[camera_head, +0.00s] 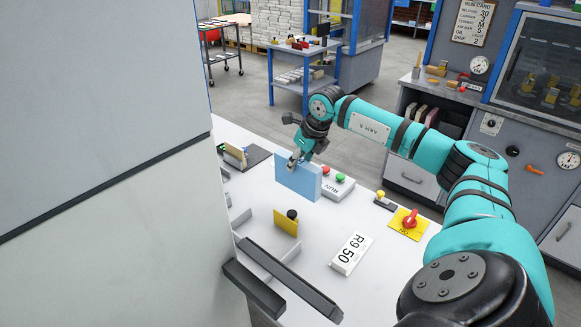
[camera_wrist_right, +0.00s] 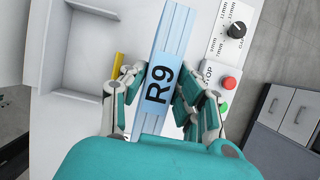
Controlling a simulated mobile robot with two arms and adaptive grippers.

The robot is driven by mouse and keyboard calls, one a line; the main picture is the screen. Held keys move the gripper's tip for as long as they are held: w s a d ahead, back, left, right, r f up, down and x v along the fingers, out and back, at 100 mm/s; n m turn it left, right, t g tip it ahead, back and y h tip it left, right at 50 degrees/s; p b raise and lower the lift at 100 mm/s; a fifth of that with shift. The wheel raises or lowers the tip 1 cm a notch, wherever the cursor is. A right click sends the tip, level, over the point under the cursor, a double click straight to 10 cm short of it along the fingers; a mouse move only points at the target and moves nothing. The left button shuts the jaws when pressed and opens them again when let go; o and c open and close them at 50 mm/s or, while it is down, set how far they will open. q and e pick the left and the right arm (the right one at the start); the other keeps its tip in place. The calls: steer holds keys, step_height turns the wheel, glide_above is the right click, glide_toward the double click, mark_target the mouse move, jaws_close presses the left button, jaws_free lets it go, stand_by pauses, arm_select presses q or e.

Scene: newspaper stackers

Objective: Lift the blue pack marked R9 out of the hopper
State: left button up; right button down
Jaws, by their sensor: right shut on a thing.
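The blue pack (camera_head: 297,180) stands upright over the white table in the head view. In the right wrist view the pack (camera_wrist_right: 172,35) carries a label reading R9. My right gripper (camera_head: 296,160) is at its top edge, and in the right wrist view the gripper (camera_wrist_right: 161,85) has fingers on both sides of the pack, shut on it. I cannot tell whether the pack's lower edge touches the surface. Low grey walls (camera_head: 267,258) stand nearer the camera, apart from the pack; I cannot tell if they belong to the hopper. My left gripper is out of view.
A button box (camera_head: 338,187) with red and green buttons sits close right of the pack. A white R9 50 sign (camera_head: 351,253), a yellow plate with a black knob (camera_head: 286,222) and a yellow switch base (camera_head: 399,225) are on the table. A tall grey panel (camera_head: 100,150) fills the left.

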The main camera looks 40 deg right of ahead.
steer(key=d, duration=0.6)
steer(key=shift+w+d+r+p, duration=0.25)
steer(key=shift+d+r+p, duration=0.1)
steer(key=shift+f, duration=0.1)
stand_by(0.4)
